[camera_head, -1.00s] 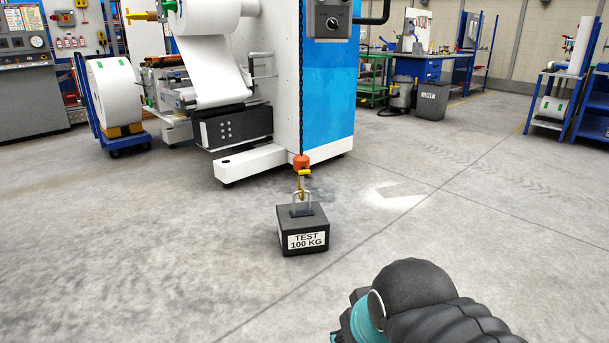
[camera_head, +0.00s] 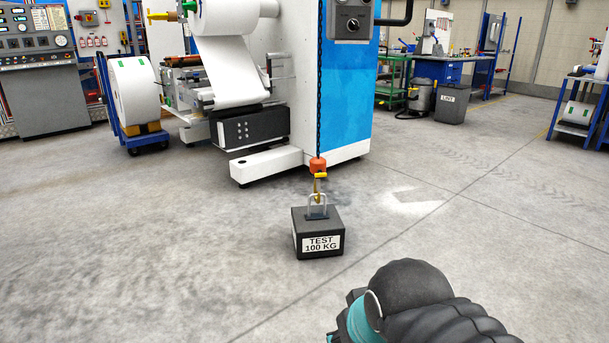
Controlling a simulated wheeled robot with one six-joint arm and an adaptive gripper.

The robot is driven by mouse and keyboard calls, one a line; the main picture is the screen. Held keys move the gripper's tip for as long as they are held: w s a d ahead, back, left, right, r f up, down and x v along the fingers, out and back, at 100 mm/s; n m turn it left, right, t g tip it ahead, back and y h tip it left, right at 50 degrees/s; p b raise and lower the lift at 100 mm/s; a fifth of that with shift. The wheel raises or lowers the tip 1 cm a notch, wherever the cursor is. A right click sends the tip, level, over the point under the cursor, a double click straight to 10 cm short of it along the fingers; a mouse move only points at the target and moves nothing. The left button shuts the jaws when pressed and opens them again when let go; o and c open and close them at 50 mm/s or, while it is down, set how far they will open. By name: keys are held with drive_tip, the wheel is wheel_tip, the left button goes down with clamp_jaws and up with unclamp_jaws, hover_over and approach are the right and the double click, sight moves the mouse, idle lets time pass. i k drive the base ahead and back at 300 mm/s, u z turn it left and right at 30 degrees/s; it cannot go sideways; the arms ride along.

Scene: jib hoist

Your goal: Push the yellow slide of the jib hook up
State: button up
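The jib hook (camera_head: 317,186) hangs on a dark chain from an orange block (camera_head: 318,165), near the middle of the view. The yellow slide (camera_head: 320,175) is a small bar just below the orange block. The hook's lower end is at the metal shackle (camera_head: 318,206) on top of a black test weight (camera_head: 319,233) marked "TEST 100 KG"; whether it passes through the shackle is too small to tell. My arm shows at the bottom right, well short of the hook. My gripper's fingers are not in view.
A white and blue machine (camera_head: 345,90) with a paper roll stands right behind the hook. A blue cart (camera_head: 146,137) with a roll is at the left. A grey bin (camera_head: 452,104) and benches are at the back right. The concrete floor (camera_head: 190,260) around the weight is clear.

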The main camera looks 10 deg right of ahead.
sight(321, 175)
drive_tip(key=u, duration=0.45)
drive_tip(key=i, duration=1.95)
drive_tip(key=z, duration=0.85)
